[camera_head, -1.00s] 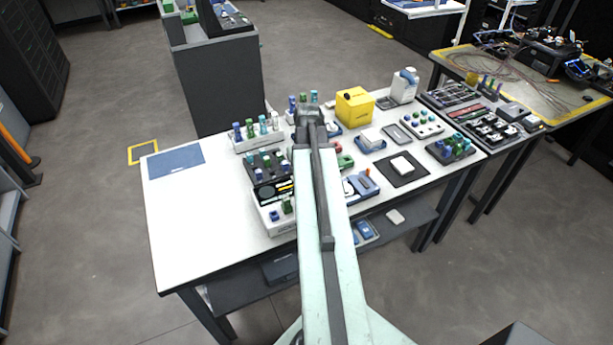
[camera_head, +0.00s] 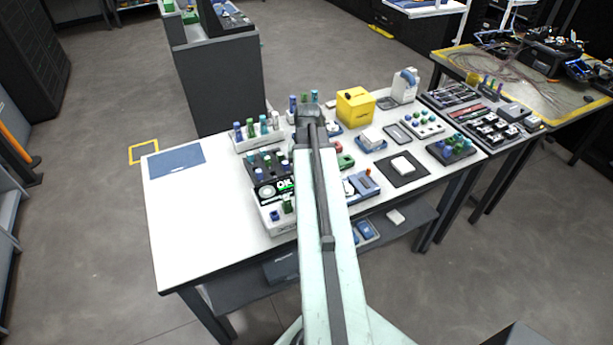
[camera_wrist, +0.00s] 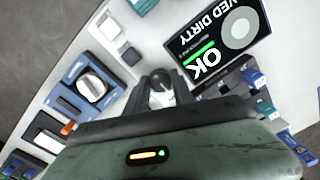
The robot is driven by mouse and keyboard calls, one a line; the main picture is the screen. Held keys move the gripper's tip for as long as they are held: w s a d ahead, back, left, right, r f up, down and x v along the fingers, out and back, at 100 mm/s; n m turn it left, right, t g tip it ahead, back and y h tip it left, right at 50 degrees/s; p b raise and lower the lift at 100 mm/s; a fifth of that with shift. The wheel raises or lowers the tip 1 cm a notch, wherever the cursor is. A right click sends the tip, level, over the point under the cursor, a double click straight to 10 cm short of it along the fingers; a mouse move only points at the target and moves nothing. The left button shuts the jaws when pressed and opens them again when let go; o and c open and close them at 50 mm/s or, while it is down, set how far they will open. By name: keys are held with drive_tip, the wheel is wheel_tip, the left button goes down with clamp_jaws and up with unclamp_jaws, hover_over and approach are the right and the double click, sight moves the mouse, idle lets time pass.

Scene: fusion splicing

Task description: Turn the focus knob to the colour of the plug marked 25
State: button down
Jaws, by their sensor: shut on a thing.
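My gripper (camera_wrist: 160,88) is shut on a small pale knob (camera_wrist: 160,99) in the wrist view; the fingers and wrist hide most of the knob, so I cannot read its setting. In the head view the display (camera_head: 275,190) also shows on the device at the table's front, and my arm hides the gripper. Coloured plugs stand in a white rack (camera_head: 246,146) and in a dark holder (camera_head: 249,172). No number 25 is legible.
A blue device with a rounded pale part (camera_wrist: 91,87) lies left of my gripper in the wrist view. A yellow box (camera_head: 355,107) and small trays crowd the table to the right. The white table (camera_head: 190,215) is clear at left, beside a blue mat (camera_head: 177,160).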

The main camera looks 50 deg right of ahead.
drive_tip(key=c, duration=1.3)
unclamp_jaws()
drive_tip(key=shift+c, duration=0.2)
drive_tip(key=shift+r, duration=0.1)
wheel_tip(320, 180, up, 8)
drive_tip(key=p, duration=0.8)
drive_tip(key=shift+s, duration=0.1)
drive_tip(key=shift+f, duration=0.25)
